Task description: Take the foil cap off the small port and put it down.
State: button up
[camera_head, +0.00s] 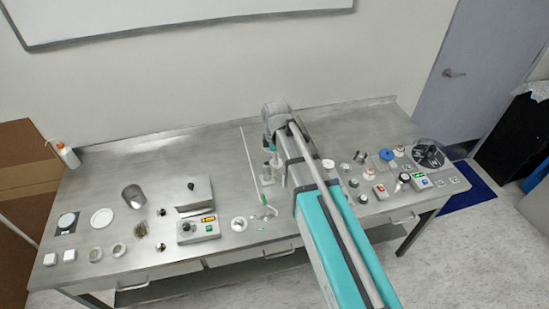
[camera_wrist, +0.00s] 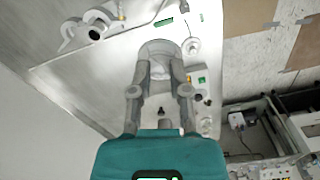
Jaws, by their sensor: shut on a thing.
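My gripper (camera_wrist: 160,66) shows in the wrist view with its two grey fingers closed on a rounded grey thing, which I take to be the foil cap (camera_wrist: 158,47). The cap spans the space between the fingertips, and its underside is hidden. The fingertips are too small there to show the cap. I cannot tell which fitting is the small port.
Several small parts crowd the right side. Bare steel lies at the back left.

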jog(key=shift+r+p, duration=0.3)
jog(key=shift+r, duration=0.1)
notch_tip(320, 180, down, 13)
jog(key=b, duration=1.3)
jog(key=shift+w+d+r, duration=0.1)
